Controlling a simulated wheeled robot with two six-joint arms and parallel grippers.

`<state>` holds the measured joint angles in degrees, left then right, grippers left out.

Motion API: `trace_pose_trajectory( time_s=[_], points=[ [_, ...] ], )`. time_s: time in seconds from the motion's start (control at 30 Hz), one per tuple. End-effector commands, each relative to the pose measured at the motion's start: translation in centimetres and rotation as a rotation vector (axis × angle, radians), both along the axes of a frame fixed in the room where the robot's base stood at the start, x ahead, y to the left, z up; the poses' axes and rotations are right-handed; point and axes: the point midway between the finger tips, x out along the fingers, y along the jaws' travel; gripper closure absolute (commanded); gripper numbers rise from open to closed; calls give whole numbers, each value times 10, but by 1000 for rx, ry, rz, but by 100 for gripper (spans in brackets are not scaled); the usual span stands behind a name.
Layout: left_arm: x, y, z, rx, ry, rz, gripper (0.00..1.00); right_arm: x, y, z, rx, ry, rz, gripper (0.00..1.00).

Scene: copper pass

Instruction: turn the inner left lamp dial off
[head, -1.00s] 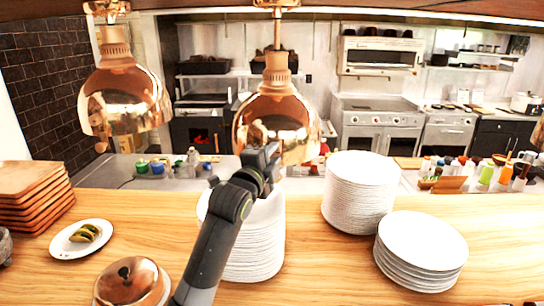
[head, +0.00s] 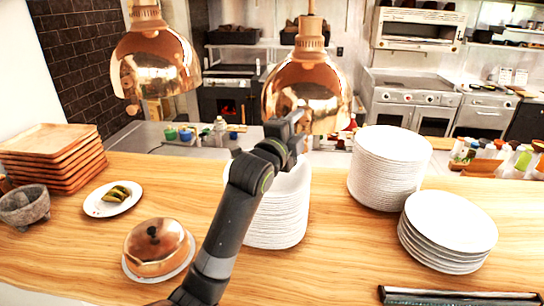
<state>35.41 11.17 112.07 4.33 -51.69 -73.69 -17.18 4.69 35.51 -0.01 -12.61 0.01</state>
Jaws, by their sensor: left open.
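Two copper heat lamps hang over the wooden counter. The inner left lamp (head: 312,88) is the one at the middle of the head view, and the other lamp (head: 155,60) hangs to its left with a small dial (head: 132,108) low on its side. My left gripper (head: 292,122) is open at the lower rim of the inner left lamp, in front of its shade. I cannot tell whether it touches the lamp. The inner lamp's own dial is not clear, as the gripper covers that part of the rim. My right gripper is out of view.
White plate stacks stand behind my left arm (head: 277,215) and to the right (head: 388,168), (head: 448,232). A copper cloche (head: 158,247), a small plate of food (head: 100,206), wooden trays (head: 50,165) and a stone mortar (head: 24,208) are at left.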

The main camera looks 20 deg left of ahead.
Motion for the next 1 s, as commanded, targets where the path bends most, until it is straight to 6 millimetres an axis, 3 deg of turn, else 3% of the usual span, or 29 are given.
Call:
trace_pose_trajectory(
  time_s=[0.2, 0.7, 1.0],
  points=[
    [-38, 4, -7, 2, -2, 0, 54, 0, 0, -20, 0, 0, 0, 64],
    [-124, 14, -12, 3, -2, -1, 54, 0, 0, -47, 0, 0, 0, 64],
    [-146, 16, -13, 1, 1, 1, 54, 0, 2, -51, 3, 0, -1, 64]
  ],
)
